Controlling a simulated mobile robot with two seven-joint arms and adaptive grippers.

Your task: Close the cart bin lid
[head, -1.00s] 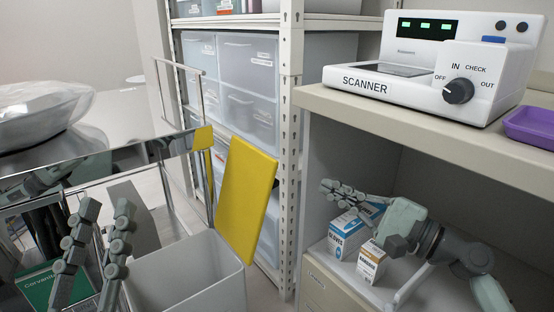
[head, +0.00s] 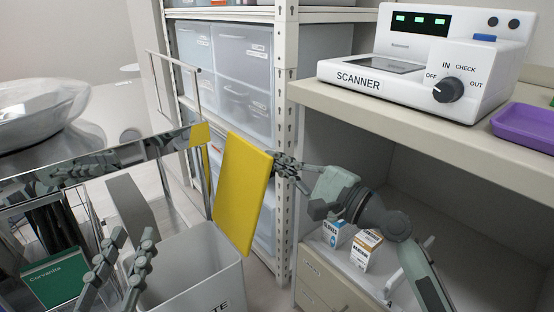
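The yellow lid (head: 240,193) stands open, steeply tilted, at the far right side of the pale grey bin (head: 186,272) on the cart. The bin's mouth is uncovered. My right gripper (head: 276,167) is at the lid's upper right edge, its fingertips close to or touching it; contact is unclear. Its fingers are small and overlap, so their opening is hard to judge. My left gripper (head: 131,238) is low at the left, in front of the bin's left side, with its two fingers apart and nothing between them.
The metal cart top (head: 95,163) carries a clear-wrapped basin (head: 38,112). A shelf rack with drawers (head: 240,75) stands behind the lid. At the right, a counter (head: 400,120) holds the scanner (head: 420,70) and a purple tray (head: 525,127). Small boxes (head: 366,248) sit on the shelf below.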

